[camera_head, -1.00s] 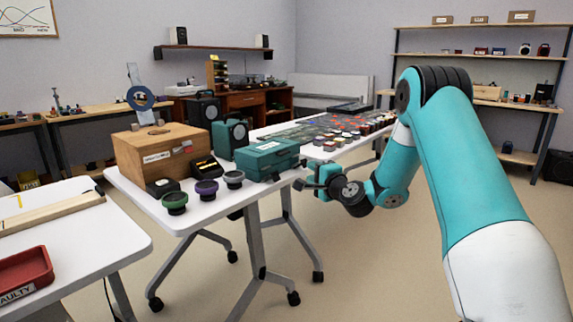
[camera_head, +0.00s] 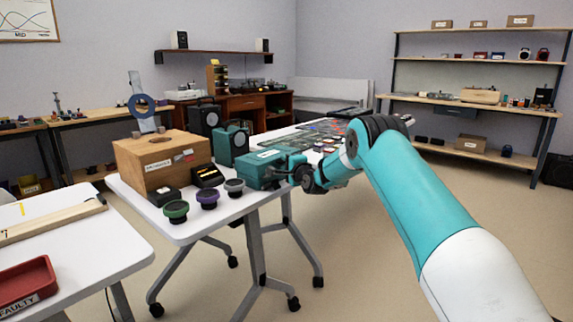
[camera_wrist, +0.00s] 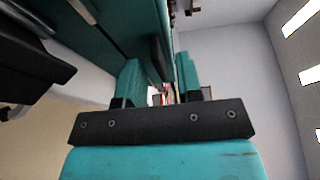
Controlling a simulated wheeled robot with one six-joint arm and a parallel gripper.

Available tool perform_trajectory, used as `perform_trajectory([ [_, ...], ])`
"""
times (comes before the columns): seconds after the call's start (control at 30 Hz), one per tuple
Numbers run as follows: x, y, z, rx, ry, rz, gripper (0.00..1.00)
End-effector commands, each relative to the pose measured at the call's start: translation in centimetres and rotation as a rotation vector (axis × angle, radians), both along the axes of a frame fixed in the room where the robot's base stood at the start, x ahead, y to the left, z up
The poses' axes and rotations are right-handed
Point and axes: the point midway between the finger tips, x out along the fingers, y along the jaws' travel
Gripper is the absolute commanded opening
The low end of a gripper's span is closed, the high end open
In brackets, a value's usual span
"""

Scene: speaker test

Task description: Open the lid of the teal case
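The teal case (camera_head: 256,171) sits near the front right edge of the white table, with a small white label on top. Its lid looks shut. My gripper (camera_head: 290,172) is at the case's right side, very close to it; contact cannot be told in the head view. In the wrist view the two teal fingers (camera_wrist: 159,84) are apart, with a gap between them. The case's teal side (camera_wrist: 125,22) and a dark fitting on it fill the upper left, running toward the gap. The fingertips' exact place on the lid edge is partly hidden.
The floor to the right is clear.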

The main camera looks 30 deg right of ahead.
Motion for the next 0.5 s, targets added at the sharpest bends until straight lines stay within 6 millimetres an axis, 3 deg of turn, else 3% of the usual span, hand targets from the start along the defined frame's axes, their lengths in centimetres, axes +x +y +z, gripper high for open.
perform_trajectory([
  [0.33,0.33,-0.01,-0.02,0.000,0.001,0.000,0.33],
  [0.5,0.32,-0.01,-0.01,0.000,0.001,0.000,0.00],
])
